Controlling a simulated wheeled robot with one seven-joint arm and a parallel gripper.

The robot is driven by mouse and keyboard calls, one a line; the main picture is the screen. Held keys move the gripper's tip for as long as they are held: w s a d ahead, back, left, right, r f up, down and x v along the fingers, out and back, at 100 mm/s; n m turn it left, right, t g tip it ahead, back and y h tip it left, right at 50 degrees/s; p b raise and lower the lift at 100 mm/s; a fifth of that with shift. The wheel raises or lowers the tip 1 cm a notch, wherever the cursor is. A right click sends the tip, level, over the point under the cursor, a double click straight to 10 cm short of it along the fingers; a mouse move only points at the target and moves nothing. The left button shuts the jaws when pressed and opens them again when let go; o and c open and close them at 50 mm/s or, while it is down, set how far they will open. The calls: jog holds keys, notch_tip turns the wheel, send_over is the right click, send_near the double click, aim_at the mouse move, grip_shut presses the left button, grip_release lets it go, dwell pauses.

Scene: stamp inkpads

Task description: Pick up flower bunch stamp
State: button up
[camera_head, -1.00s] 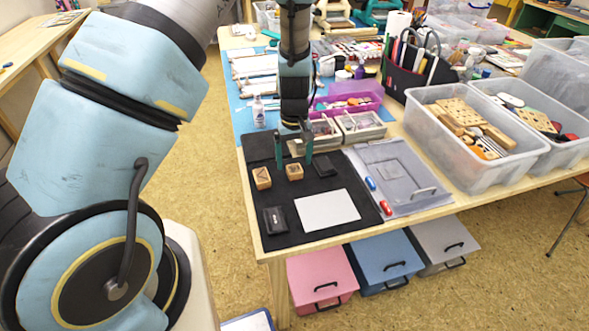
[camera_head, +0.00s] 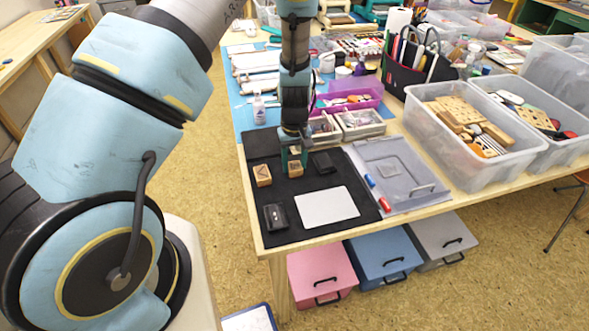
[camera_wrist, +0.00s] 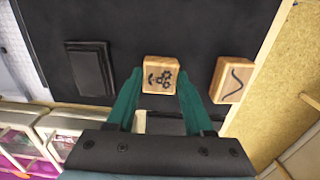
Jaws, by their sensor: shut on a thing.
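The flower bunch stamp (camera_head: 295,172) is a small wooden block. In the wrist view its top shows a dark flower print (camera_wrist: 160,76). My gripper (camera_head: 293,158) is over it from above, its green fingers on two opposite sides; the wrist view shows the fingertips (camera_wrist: 157,84) closed against the block. The stamp stands upright at the black mat (camera_head: 290,235); I cannot tell whether it touches the mat.
A black inkpad (camera_head: 324,163) is close on the right, another (camera_head: 276,217) nearer the front. Small trays (camera_head: 361,124) stand behind.

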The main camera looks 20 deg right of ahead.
aim_at(295, 166)
grip_shut()
jog(key=shift+r, duration=0.1)
notch_tip(295, 166, up, 10)
jog(key=b, duration=0.2)
jog(key=shift+b, duration=0.3)
dwell(0.3)
